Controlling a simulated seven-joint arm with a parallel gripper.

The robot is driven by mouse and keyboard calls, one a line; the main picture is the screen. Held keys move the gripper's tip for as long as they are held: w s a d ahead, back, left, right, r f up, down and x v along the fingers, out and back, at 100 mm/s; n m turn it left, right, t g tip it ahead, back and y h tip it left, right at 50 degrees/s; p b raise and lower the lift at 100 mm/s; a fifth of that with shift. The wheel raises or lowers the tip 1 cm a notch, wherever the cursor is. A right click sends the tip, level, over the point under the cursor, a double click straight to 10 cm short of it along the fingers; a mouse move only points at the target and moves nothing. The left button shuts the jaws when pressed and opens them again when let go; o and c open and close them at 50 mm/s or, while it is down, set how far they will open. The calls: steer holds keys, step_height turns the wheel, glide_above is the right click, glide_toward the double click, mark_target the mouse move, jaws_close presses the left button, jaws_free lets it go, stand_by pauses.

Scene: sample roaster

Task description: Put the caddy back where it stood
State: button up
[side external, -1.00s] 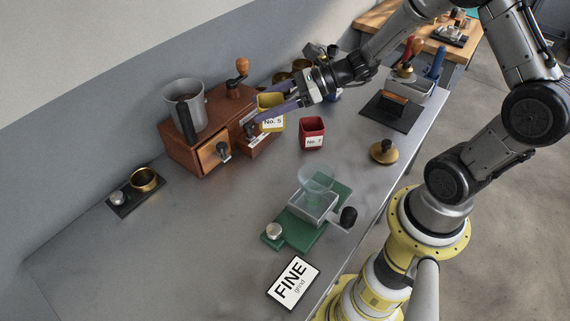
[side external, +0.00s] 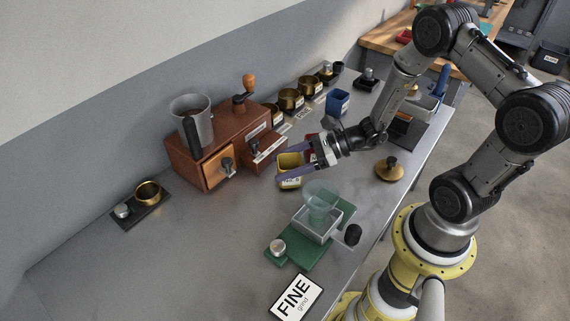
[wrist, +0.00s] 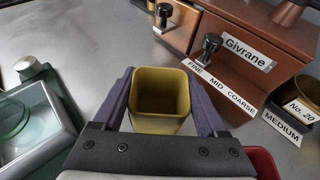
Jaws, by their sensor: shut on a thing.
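My gripper (side external: 281,172) is shut on a yellow caddy (side external: 289,166), one finger on either side of it. In the side view the caddy is upright or nearly so, in front of the wooden grinder; I cannot tell whether it touches the bench. In the wrist view the caddy (wrist: 160,97) sits between the purple fingers (wrist: 160,85), open top towards the camera, and looks empty. Its label is partly covered by a finger in the side view. A red caddy (side external: 312,140) is mostly hidden behind my gripper; its edge shows in the wrist view (wrist: 264,163).
The wooden grinder (side external: 205,155) stands behind, its drawers facing the bench. A green-based device with a clear funnel (side external: 320,230) is in front. A blue caddy (side external: 337,102) and brass cups (side external: 291,99) stand farther back. The bench's left front (side external: 180,265) is clear.

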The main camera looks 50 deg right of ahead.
steer(key=shift+f, duration=0.15)
steer(key=o, duration=1.5)
